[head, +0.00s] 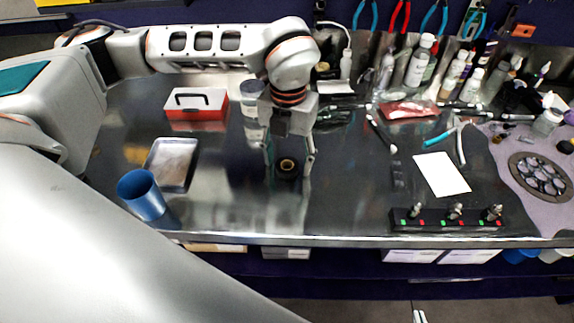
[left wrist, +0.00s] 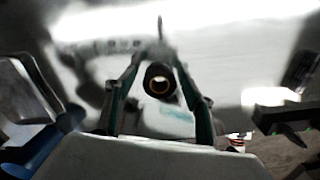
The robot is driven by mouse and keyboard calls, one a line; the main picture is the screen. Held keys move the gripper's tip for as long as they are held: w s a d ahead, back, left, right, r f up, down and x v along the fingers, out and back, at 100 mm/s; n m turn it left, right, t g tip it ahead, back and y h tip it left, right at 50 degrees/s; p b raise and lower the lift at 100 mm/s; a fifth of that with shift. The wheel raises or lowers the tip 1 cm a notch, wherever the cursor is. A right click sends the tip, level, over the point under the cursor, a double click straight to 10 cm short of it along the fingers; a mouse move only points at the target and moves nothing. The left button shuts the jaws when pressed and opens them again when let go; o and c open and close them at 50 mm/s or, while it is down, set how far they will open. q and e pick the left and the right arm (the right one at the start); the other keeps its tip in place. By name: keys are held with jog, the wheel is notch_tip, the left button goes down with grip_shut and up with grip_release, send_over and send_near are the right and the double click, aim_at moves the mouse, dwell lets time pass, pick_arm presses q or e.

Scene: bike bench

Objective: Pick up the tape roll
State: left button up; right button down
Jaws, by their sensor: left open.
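The tape roll (head: 288,168) is a small black ring with a tan inner core, on the metal bench top. It also shows in the left wrist view (left wrist: 159,80). My left gripper (head: 289,176) points down over it, with one finger on either side of the roll in both views. It is open, and I cannot tell whether the fingers touch the roll. What looks like the tips of my right gripper (head: 419,317) shows at the bottom edge of the head view, below the bench front; its jaws are too small to judge.
A blue cup (head: 141,194) and a metal tray (head: 173,163) stand left. A red and white toolbox (head: 196,103) is behind. A black rack (head: 447,219) sits at the front right, near a white card (head: 442,174). Bottles and tools crowd the back right.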

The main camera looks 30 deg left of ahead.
pick_arm(q)
jog(key=c, duration=1.1)
notch_tip(320, 180, up, 20)
